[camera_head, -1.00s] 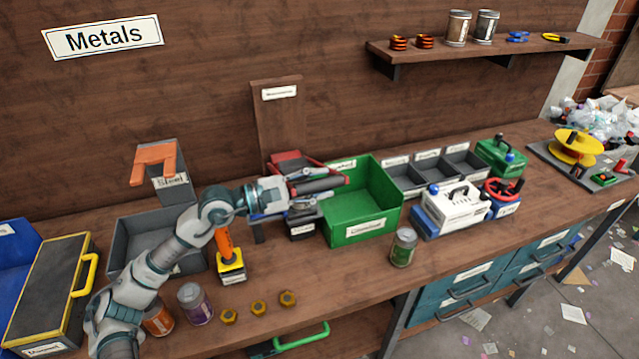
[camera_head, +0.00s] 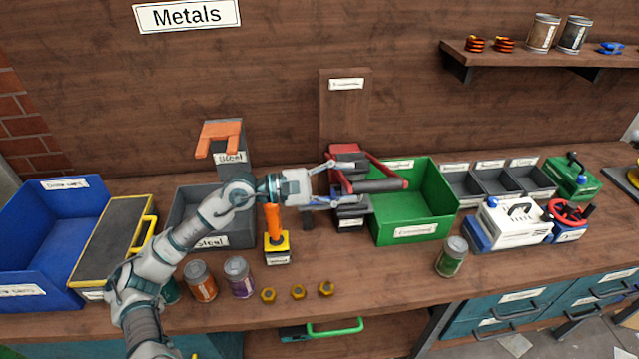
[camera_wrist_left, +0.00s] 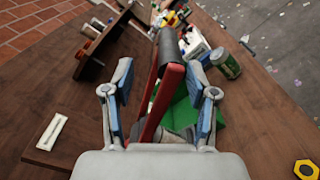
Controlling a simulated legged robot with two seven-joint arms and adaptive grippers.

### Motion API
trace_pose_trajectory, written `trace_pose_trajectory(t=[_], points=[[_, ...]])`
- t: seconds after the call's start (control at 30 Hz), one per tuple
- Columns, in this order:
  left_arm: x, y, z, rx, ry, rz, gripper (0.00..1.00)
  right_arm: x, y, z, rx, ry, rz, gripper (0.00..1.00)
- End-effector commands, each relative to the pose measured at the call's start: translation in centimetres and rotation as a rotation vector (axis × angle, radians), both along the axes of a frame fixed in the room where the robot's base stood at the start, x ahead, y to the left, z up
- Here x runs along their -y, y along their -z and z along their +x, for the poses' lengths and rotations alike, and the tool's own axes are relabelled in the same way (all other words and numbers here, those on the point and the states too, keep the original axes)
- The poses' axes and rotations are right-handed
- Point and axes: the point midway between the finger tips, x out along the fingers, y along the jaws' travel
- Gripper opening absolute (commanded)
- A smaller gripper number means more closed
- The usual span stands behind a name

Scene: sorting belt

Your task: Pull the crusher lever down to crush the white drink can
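The crusher stands in front of a wooden panel, with a red lever (camera_head: 386,168) whose dark cylindrical handle (camera_head: 380,186) sticks out toward the green bin's front. The lever also shows in the left wrist view (camera_wrist_left: 172,82), with its handle (camera_wrist_left: 168,48) beyond the fingertips. My left gripper (camera_head: 337,184) is open to the left of the handle, apart from it. In the left wrist view its blue-padded fingers (camera_wrist_left: 165,85) stand wide on both sides of the red lever arm. I cannot make out the white can; the gripper and lever cover the crusher. My right gripper is not in view.
A green bin (camera_head: 412,232) stands right of the crusher. An orange-handled joystick (camera_head: 275,235) is below my left forearm. Cans, including a purple one (camera_head: 238,277) and a green one (camera_head: 452,256), and nuts (camera_head: 298,291) lie along the front.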

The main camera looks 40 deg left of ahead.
Motion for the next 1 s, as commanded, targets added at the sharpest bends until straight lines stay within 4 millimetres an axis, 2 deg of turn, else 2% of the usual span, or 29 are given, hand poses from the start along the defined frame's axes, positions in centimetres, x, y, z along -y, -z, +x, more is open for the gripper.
trace_pose_trajectory(t=[0.4, 0.77, 0.9, 1.0], points=[[-3.2, 0.0, -3.6, 0.001, 0.0, -0.002, 0.56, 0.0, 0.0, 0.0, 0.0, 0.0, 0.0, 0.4], [-3.4, 0.0, -4.0, 0.001, -0.001, 0.002, 0.56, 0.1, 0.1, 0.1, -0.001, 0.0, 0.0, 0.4], [-3.1, -0.4, -4.0, -0.004, 0.008, -0.003, 0.23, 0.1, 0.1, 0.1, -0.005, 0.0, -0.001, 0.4], [-2.0, -1.3, -3.9, -0.033, 0.04, -0.015, 0.0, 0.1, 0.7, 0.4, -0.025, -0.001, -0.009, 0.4]])
